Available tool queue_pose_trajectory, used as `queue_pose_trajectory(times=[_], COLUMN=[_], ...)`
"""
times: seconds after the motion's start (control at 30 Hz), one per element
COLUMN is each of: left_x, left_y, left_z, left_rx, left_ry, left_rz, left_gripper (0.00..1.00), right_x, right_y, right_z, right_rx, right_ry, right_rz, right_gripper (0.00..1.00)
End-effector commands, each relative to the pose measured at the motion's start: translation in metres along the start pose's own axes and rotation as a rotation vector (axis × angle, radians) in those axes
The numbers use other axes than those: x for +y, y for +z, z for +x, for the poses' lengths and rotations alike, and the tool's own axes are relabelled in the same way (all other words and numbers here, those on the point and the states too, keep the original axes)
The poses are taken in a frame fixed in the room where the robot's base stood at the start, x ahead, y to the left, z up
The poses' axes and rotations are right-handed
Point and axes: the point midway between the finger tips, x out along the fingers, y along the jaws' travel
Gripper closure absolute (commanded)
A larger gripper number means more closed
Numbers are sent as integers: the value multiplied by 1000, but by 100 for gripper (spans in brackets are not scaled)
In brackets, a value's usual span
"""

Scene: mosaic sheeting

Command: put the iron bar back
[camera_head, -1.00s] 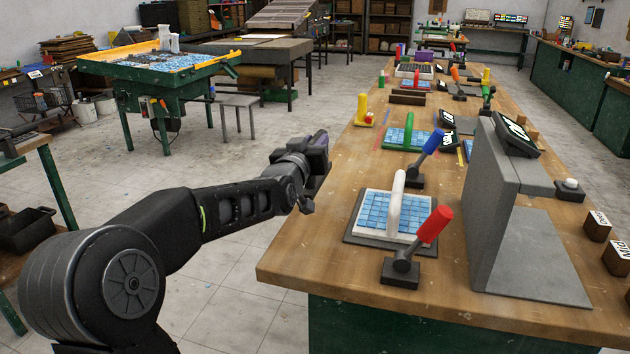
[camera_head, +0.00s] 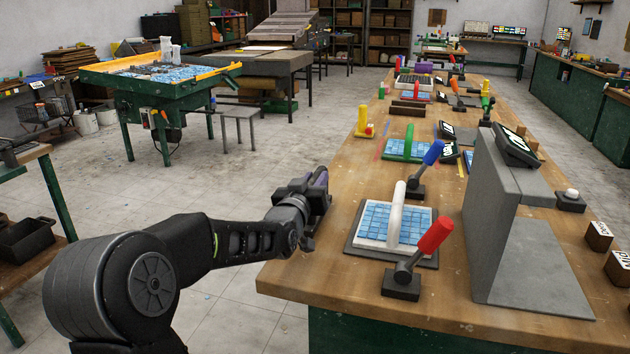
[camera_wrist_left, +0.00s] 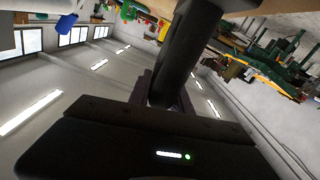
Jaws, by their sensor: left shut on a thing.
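My left gripper (camera_head: 316,196) is at the left edge of the long wooden bench, left of the near tile sheet. It is shut on a dark bar (camera_wrist_left: 192,45), which I take to be the iron bar. In the left wrist view the bar rises thick and dark from the jaws, its far end cut off by the frame. In the head view most of it is hidden by the gripper. My right gripper is not in view.
The bench (camera_head: 300,277) carries a blue tile sheet (camera_head: 375,222) with a white handle, a red-handled lever (camera_head: 433,237), a blue-handled lever (camera_head: 432,155), a grey sloped block (camera_head: 500,205) and a yellow piece (camera_head: 363,123). A dark brown piece (camera_head: 408,107) lies further back. The bench's near left corner is clear.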

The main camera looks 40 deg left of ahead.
Motion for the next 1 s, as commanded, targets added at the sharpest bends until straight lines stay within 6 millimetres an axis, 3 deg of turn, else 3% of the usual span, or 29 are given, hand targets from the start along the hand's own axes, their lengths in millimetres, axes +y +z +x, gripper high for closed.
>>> queue_pose_trajectory(times=[0.2, 0.23, 0.5, 0.83, 1.0], left_x=[0, 0, 0, 0, 0], left_y=[0, 1, 0, -1, 0], left_z=[0, 0, 0, -1, -19], left_rx=[5, 0, 0, 0, 0], left_ry=[1, 0, 0, 0, 0], left_rz=[0, 0, 0, 0, 0], left_gripper=[100, 74, 53, 53, 53], right_x=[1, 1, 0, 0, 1], right_y=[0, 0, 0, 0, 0], right_z=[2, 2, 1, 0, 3], right_rx=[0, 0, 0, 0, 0], right_ry=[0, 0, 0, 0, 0], right_rz=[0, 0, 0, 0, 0], right_gripper=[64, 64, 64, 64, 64])
